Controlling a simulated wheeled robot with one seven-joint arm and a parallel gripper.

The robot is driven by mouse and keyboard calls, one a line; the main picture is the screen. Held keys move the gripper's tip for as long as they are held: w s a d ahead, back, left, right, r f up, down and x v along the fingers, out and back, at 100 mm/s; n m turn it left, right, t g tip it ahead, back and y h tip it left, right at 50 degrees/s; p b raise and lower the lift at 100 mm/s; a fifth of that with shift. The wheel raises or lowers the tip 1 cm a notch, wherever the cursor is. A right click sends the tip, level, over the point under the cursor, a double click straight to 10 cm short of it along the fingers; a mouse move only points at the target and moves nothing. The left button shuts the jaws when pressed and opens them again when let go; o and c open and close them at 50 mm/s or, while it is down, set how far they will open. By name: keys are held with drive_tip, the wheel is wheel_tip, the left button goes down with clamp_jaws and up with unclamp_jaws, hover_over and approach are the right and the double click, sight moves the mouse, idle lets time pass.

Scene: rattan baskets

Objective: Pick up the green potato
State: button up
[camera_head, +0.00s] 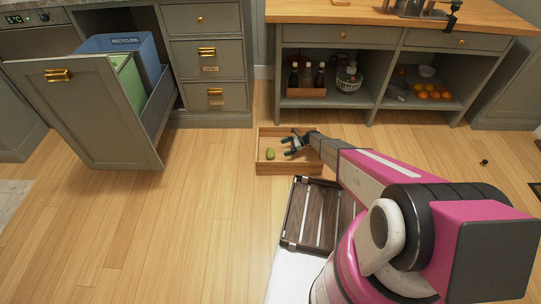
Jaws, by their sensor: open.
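The green potato (270,154) is a small green oval in the head camera view. It lies inside a shallow wooden tray (287,170) on the floor, near the tray's left wall. My gripper (290,143) is open, its fingers spread over the tray and pointing left. It is just right of the potato and a little farther back, with a small gap between them in the picture. Nothing is between the fingers. Its exact height above the tray cannot be told.
A dark slatted crate (291,216) is in front of the tray. A pulled-out recycling drawer (103,117) stands at the left. An open-shelf counter (397,31) is behind. Wooden floor (180,215) left of the tray is clear.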

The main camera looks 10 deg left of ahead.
sight(270, 153)
drive_tip(key=x, duration=1)
drive_tip(key=shift+s+a+r, duration=0.1)
drive_tip(key=shift+s+a, duration=0.05)
drive_tip(key=shift+a, duration=0.1)
drive_tip(key=shift+c, duration=0.3)
drive_tip(key=c, duration=0.7)
